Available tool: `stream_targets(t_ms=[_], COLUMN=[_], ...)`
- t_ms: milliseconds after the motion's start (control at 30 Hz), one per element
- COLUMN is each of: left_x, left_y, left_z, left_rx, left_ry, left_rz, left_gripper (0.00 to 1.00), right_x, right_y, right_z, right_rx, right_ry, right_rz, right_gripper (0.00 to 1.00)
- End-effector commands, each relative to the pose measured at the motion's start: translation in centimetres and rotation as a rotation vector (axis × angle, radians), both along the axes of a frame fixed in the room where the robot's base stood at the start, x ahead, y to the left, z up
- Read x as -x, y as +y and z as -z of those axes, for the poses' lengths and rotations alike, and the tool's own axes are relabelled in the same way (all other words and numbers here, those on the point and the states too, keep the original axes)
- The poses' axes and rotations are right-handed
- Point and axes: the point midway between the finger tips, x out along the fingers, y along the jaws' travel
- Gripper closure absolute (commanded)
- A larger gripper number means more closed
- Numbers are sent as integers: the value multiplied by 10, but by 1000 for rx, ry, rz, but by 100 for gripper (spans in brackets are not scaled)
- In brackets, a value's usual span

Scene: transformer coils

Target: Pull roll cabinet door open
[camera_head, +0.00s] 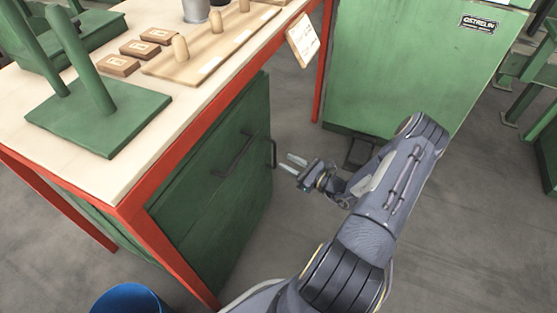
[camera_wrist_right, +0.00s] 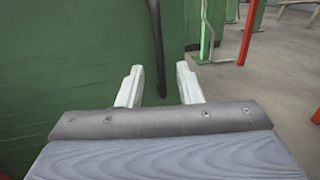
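The dark green cabinet (camera_head: 215,190) stands under the workbench in the head view. One dark bar handle (camera_head: 232,155) is on the face toward me. Another dark handle (camera_head: 273,153) stands out at the cabinet's right edge. My right gripper (camera_head: 291,163) is open, just right of that edge handle, fingers pointing at it. In the right wrist view, a dark vertical handle bar (camera_wrist_right: 157,45) shows between the two open fingers (camera_wrist_right: 160,75), beside a green panel (camera_wrist_right: 70,55). I cannot tell whether the fingers touch it. My left gripper is out of view.
The red-framed workbench (camera_head: 140,195) carries a green stand (camera_head: 100,120), wooden blocks (camera_head: 140,48) and a pegged board (camera_head: 205,65). A blue bucket (camera_head: 130,300) is at the bottom left. A green machine (camera_head: 400,60) stands behind. Grey floor right of the cabinet is partly clear.

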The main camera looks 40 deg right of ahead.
Motion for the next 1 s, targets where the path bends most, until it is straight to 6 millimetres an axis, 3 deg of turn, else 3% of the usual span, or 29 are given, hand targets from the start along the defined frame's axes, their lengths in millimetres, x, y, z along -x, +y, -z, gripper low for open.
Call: stream_targets(t_ms=[233,600,833,1000], left_x=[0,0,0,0], left_y=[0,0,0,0], left_z=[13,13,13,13], left_rx=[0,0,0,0], left_ry=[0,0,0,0], left_rz=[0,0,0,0], left_gripper=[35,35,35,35], right_x=[-32,-39,-39,-39], right_y=[10,12,12,12], right_z=[1,0,0,0], right_rx=[1,0,1,1], right_ry=[-1,0,0,0], right_rz=[-3,-2,-2,-2], right_gripper=[68,68,98,100])
